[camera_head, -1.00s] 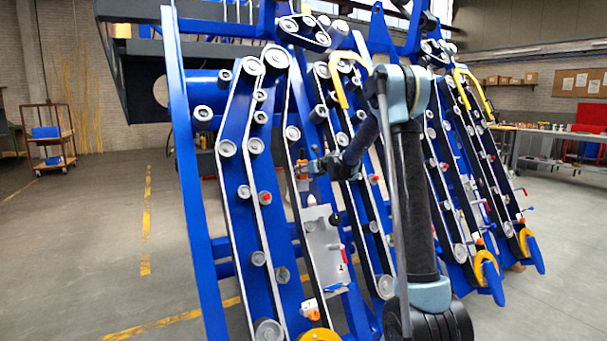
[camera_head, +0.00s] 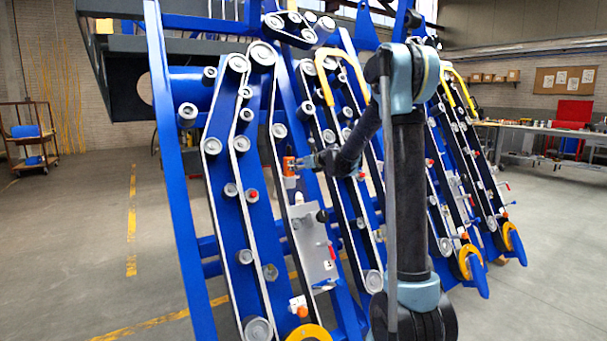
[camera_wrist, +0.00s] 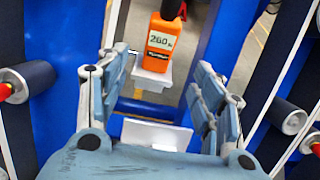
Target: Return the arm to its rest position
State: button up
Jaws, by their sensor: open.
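My arm stands in front of the blue harvester chassis (camera_head: 175,200) in the head view, with its forearm reaching left toward the belts. My gripper (camera_head: 296,165) is small there, beside an orange device (camera_head: 289,165). In the wrist view my gripper (camera_wrist: 163,100) is open, its two grey-blue fingers spread apart. The orange device (camera_wrist: 161,40) with a display reading about 260 shows beyond and between the fingers. It has a pale lower part (camera_wrist: 151,78). I see a gap between it and the fingers, and nothing is held.
A light grey panel (camera_head: 313,243) with small fittings is on the chassis below the gripper. Rollers and belts surround it closely. A workbench (camera_head: 540,132) stands at the right and a cart (camera_head: 30,135) at the far left. Open floor lies left of the chassis.

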jog(key=s+d+f+n+g+h, duration=0.15)
jog(key=s+d+n, duration=0.3)
jog(key=s, duration=0.55)
jog(key=s+d+f+n+g+h, duration=0.1)
jog(key=s+d+f+n+g, duration=0.1)
jog(key=s+d+n, duration=0.5)
jog(key=s+d+f+n+g+h, duration=0.1)
jog(key=s+n, duration=0.4)
jog(key=s, duration=0.7)
jog(key=s+d+f+n+g+h, duration=0.1)
jog(key=s+d+f+n, duration=0.3)
jog(key=s, duration=0.5)
jog(key=s+d+f+n+g+h, duration=0.2)
jog(key=s+d+f+n, duration=0.2)
jog(key=s, duration=0.6)
jog(key=s+d+f+n+g+h, duration=0.2)
jog(key=s+d+f+n, duration=0.2)
jog(key=s, duration=0.6)
notch_tip(320, 180, down, 4)
jog(key=shift+s+d+r+n, duration=0.15)
jog(key=shift+d+n, duration=0.2)
jog(key=shift+d, duration=0.65)
jog(key=shift+w+f+g, duration=0.25)
jog(key=shift+w, duration=0.25)
